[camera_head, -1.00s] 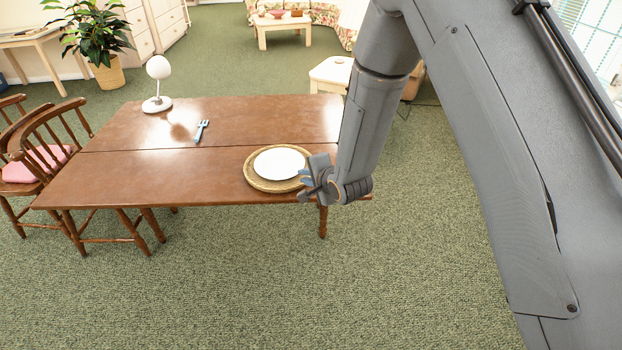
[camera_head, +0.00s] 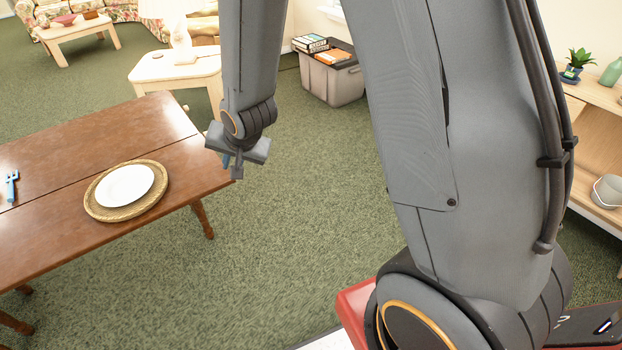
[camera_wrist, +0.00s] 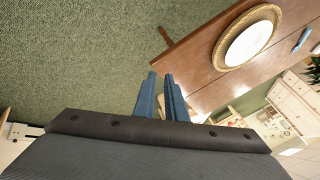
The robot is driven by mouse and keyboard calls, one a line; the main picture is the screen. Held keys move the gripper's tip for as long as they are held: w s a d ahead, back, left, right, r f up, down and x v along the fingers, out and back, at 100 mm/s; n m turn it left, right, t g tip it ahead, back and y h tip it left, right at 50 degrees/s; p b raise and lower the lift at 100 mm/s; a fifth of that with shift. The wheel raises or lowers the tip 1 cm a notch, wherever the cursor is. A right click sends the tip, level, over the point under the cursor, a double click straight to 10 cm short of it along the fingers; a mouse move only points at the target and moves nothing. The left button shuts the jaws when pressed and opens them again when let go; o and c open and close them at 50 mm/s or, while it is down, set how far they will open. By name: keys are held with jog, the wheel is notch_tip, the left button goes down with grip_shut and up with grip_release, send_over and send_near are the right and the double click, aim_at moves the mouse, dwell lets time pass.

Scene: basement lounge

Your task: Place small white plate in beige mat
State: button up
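The small white plate (camera_head: 125,185) lies flat on the round woven beige mat (camera_head: 93,205), inside its rim, on the brown table. In the wrist view, the plate (camera_wrist: 249,44) and mat (camera_wrist: 225,34) show at the upper right. My gripper (camera_head: 233,166) is right of the plate, past the table's right edge, and clear of both. Its two blue fingers (camera_wrist: 161,76) stand a narrow gap apart with nothing between them.
The wooden table (camera_head: 60,235) carries a blue fork (camera_head: 12,187) at the left. A small pale table (camera_head: 176,72) and a grey bin (camera_head: 333,84) with books stand behind. A shelf (camera_head: 590,145) is at the far right. Green carpet ahead is free.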

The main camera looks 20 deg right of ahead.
jog(key=s+d+r+n+g+h, duration=0.1)
jog(key=s+d+r+n+g, duration=0.1)
jog(key=s+d, duration=0.5)
jog(key=s+d+r+n+g+h, duration=0.1)
jog(key=s+d+r+n+g, duration=0.2)
jog(key=s, duration=0.9)
jog(key=d+r, duration=0.1)
jog(key=d, duration=0.2)
jog(key=shift+d+n+g, duration=0.3)
jog(key=shift+d+n, duration=0.1)
